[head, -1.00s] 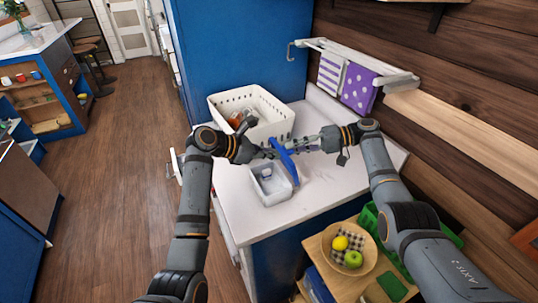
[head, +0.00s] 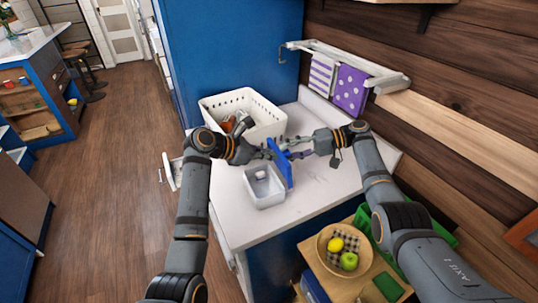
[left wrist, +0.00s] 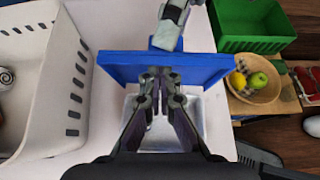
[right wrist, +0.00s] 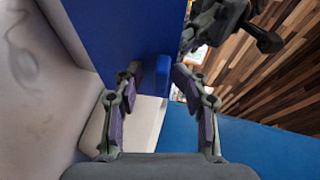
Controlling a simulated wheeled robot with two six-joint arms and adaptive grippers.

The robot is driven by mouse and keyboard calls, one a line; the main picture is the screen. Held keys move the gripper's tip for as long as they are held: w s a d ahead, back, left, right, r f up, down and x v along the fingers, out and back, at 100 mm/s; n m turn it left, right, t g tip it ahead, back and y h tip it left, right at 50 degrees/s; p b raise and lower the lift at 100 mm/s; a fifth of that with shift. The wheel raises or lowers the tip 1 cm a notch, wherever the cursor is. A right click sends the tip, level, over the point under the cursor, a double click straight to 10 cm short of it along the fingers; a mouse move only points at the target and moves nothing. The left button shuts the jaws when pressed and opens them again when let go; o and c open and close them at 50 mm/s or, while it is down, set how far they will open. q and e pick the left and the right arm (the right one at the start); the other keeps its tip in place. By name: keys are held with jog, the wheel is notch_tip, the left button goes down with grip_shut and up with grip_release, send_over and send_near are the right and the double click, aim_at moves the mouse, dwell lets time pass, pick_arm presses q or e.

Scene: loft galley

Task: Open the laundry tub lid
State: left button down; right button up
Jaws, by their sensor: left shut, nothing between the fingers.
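The laundry tub (head: 264,201) is a small white tub on the counter, with a small pale item inside. Its blue lid (head: 284,172) stands up steeply along the tub's right side, so the inside shows. My left gripper (head: 268,153) is shut and empty on the tub side of the lid, close to it. In the left wrist view, the lid (left wrist: 115,67) spans above the shut fingers (left wrist: 158,78). My right gripper (head: 296,148) is on the lid's other side. In the right wrist view, its fingers (right wrist: 158,80) are apart, with a blue edge between them; contact is unclear.
A white perforated basket (head: 275,127) with items stands behind the tub. A drying rack (head: 350,62) with a striped and a dotted towel hangs on the wood wall. A fruit bowl (head: 325,255) and a green crate (head: 362,222) sit at the lower right. The white counter (head: 325,190) is clear right of the tub.

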jog(key=shift+a, duration=0.1)
jog(key=v, duration=0.7)
jog(key=shift+d, duration=0.35)
